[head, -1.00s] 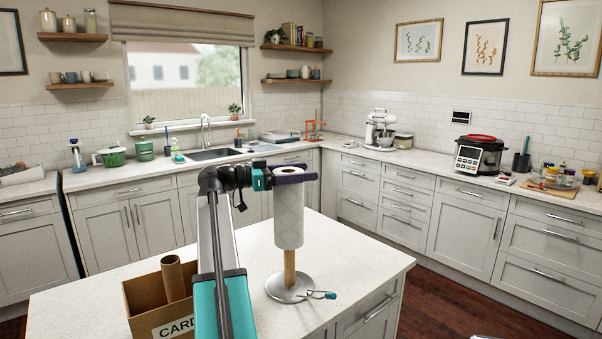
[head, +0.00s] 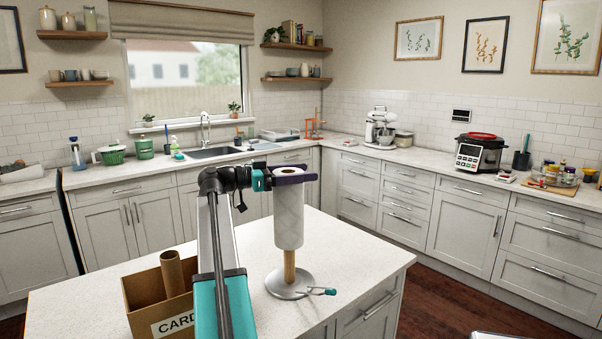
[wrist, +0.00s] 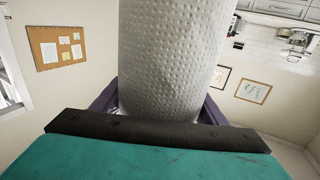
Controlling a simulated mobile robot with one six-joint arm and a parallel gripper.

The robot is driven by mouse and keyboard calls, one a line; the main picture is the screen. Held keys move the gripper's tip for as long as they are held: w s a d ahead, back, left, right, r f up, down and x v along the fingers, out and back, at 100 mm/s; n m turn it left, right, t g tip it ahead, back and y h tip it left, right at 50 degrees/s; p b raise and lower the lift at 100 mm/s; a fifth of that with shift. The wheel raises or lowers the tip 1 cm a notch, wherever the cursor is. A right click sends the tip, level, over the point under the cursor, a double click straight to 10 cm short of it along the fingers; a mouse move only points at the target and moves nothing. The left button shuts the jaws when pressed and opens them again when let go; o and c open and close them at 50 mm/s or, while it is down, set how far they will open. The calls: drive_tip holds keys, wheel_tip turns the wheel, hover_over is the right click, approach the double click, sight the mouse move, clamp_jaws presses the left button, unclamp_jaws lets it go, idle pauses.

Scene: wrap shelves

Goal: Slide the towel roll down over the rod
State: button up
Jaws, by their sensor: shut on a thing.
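The white towel roll (head: 289,218) stands upright in the head view, above a round grey base (head: 283,289) on the island. The wooden rod (head: 290,264) rises from that base and meets the bottom of the roll. Its upper part is hidden, apparently inside the roll. A length of bare rod shows between the roll and the base. My gripper (head: 294,175) is shut on the roll near its top, with purple jaws around its sides. In the wrist view the dimpled roll (wrist: 172,60) fills the middle, between the jaws.
A cardboard box (head: 150,300) with a brown tube (head: 172,274) stands on the island, left of my arm. A small teal-tipped arm (head: 318,291) juts right from the base. The island top (head: 345,260) is clear to the right.

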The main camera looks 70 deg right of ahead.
drive_tip(key=shift+f+b, duration=0.5)
drive_tip(key=shift+f, duration=0.25)
drive_tip(key=o, duration=1.5)
drive_tip(key=shift+o, duration=0.2)
drive_tip(key=shift+w, duration=0.1)
drive_tip(key=b+v, duration=0.2)
drive_tip(key=v, duration=1.1)
drive_tip(key=shift+w+a+b, duration=0.2)
drive_tip(key=shift+w+b, duration=0.05)
drive_tip(key=shift+b, duration=0.05)
drive_tip(key=shift+s, duration=0.15)
